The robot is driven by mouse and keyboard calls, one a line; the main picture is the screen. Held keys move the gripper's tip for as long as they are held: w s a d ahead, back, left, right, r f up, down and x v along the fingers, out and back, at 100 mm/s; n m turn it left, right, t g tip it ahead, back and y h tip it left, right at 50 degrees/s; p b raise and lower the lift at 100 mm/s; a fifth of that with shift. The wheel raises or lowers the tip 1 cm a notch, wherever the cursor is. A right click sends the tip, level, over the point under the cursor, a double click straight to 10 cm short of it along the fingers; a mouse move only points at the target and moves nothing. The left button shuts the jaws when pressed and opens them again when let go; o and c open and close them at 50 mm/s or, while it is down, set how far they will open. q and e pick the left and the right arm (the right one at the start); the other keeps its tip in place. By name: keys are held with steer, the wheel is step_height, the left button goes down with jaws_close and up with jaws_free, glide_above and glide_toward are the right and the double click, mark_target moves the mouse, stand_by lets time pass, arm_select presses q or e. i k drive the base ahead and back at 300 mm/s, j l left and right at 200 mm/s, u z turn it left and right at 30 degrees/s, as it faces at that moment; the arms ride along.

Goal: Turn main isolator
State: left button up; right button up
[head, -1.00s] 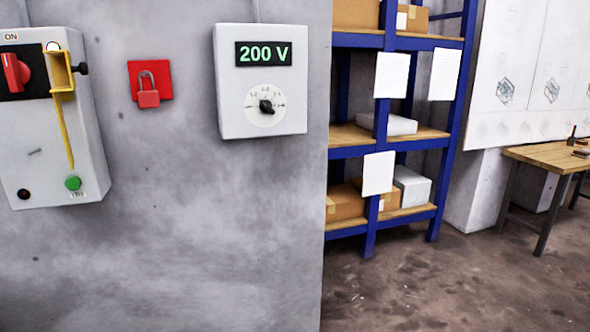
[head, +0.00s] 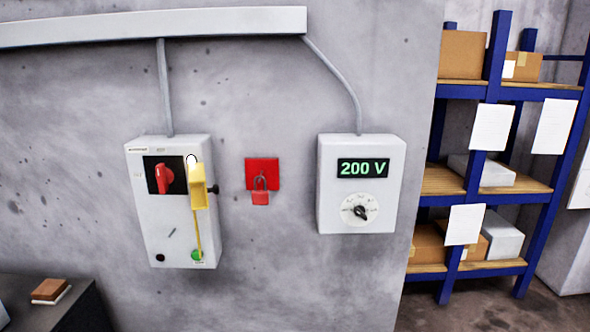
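The main isolator is a red rotary handle (head: 164,178) on a black plate, on the front of a light grey wall box (head: 165,225). The handle stands roughly upright, tilted a little. A yellow part (head: 197,190) sits right of the handle, with a thin yellow strip hanging down to a green button (head: 196,255). A dark button (head: 160,258) is at the box's lower left. A red padlock (head: 260,197) hangs on a red plate right of the box. A meter box (head: 333,205) farther right reads 200 V above a black knob (head: 361,212). Neither gripper is in view.
A grey duct (head: 150,28) runs along the top with conduits down to both boxes. A dark surface (head: 85,305) at lower left carries a brown block (head: 48,289). A blue shelf rack (head: 480,140) with boxes stands at right. The wall below the boxes is clear.

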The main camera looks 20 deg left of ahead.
mark_target(165, 176)
steer(key=u, duration=1.4)
